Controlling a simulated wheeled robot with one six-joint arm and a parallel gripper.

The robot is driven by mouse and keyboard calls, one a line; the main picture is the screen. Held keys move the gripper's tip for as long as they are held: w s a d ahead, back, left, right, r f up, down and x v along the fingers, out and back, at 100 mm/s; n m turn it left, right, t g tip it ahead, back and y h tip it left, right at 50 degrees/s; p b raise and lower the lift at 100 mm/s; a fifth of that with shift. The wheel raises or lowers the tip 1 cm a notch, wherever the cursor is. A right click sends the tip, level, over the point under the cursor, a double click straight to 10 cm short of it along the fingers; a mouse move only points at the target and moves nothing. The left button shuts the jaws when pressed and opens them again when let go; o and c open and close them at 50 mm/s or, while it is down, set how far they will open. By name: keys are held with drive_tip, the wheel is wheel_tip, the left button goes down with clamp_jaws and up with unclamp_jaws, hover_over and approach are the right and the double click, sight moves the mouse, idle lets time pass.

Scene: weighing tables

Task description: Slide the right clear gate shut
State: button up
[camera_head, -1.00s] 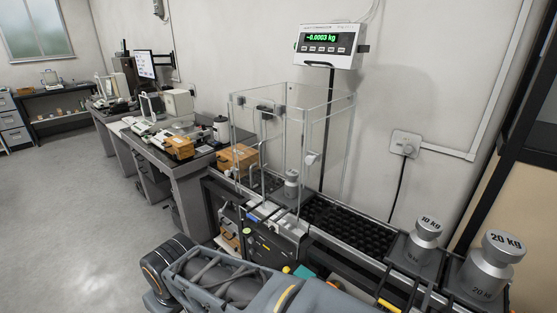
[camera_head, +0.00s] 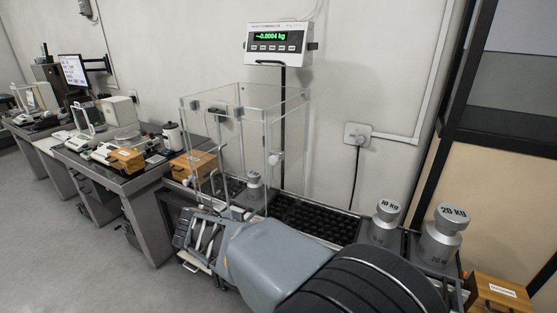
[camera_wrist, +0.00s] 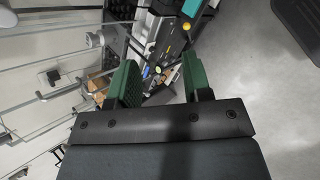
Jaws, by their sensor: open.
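The clear weighing enclosure (camera_head: 230,100) stands on the bench below the wall readout, with a steel weight (camera_head: 254,187) inside. The right clear gate (camera_head: 288,135) seems to be the pane on the enclosure's right side, with a pale knob (camera_head: 273,158) near it. The pane is see-through, so I cannot tell how far it stands open. In the wrist view my gripper (camera_wrist: 162,75) has its green-padded fingers apart, with nothing visible held between them. Clear panes and rails of the enclosure show to its left. In the head view my arm hides the gripper's fingertips.
A 10 kg weight (camera_head: 386,220) and a 20 kg weight (camera_head: 442,235) stand right of the enclosure, beyond the dark roller bed (camera_head: 310,217). A wooden box (camera_head: 497,298) lies at the lower right. More benches run to the left. The floor (camera_head: 85,255) at left is clear.

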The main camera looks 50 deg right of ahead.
drive_tip(key=w+d+r+n+h, duration=0.3)
drive_tip(key=w+d+n+h, duration=0.1)
drive_tip(key=d+n, duration=0.15)
drive_tip(key=n+t+h, duration=0.3)
drive_tip(key=n+h, duration=0.2)
drive_tip(key=n, duration=0.2)
approach(272, 161)
drive_tip(key=p+x, duration=0.2)
drive_tip(key=x, duration=0.8)
drive_tip(key=shift+w+d+p, duration=0.1)
drive_tip(key=shift+d+p, duration=0.2)
drive_tip(key=shift+d, duration=0.1)
